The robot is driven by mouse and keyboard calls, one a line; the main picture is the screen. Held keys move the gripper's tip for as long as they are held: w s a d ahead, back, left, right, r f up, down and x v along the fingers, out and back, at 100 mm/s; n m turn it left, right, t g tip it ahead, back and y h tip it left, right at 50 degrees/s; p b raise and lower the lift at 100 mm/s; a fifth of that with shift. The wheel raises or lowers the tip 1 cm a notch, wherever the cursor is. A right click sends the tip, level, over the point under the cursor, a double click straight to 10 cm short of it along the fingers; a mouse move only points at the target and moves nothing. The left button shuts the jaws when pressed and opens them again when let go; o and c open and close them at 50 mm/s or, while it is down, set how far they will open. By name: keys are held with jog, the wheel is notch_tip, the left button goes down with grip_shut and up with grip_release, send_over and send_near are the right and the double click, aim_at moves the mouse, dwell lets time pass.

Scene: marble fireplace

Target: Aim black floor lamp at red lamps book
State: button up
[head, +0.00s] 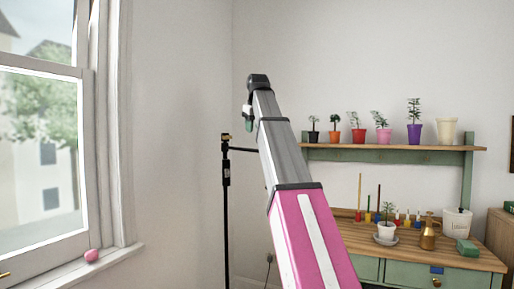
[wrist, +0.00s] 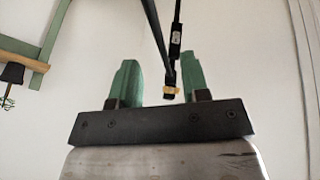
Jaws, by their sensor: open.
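The black floor lamp (head: 226,215) stands upright in front of the wall near the corner. It has a thin pole, a small gold-coloured knob at the top and a side arm running right behind my arm; its head is hidden there or out of view. My gripper (head: 249,118) is raised just above and right of the pole top. In the wrist view, upside down, my gripper (wrist: 161,78) has its green fingers apart. The lamp's joint and knob (wrist: 171,90) show beside the right finger; contact cannot be told. I see no red lamps book.
A green workbench (head: 470,258) with a pot, candles and a brass sprayer stands at the right. Above it, a shelf (head: 400,153) holds several potted plants. A window with a pink ball (head: 91,256) on its sill is at the left. Bare wall lies between window and lamp.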

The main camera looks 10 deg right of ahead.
aim_at(248, 150)
jog(key=x, duration=1)
jog(key=shift+w+d+r, duration=0.2)
jog(key=shift+w+r, duration=0.05)
jog(key=shift+w, duration=0.15)
grip_shut()
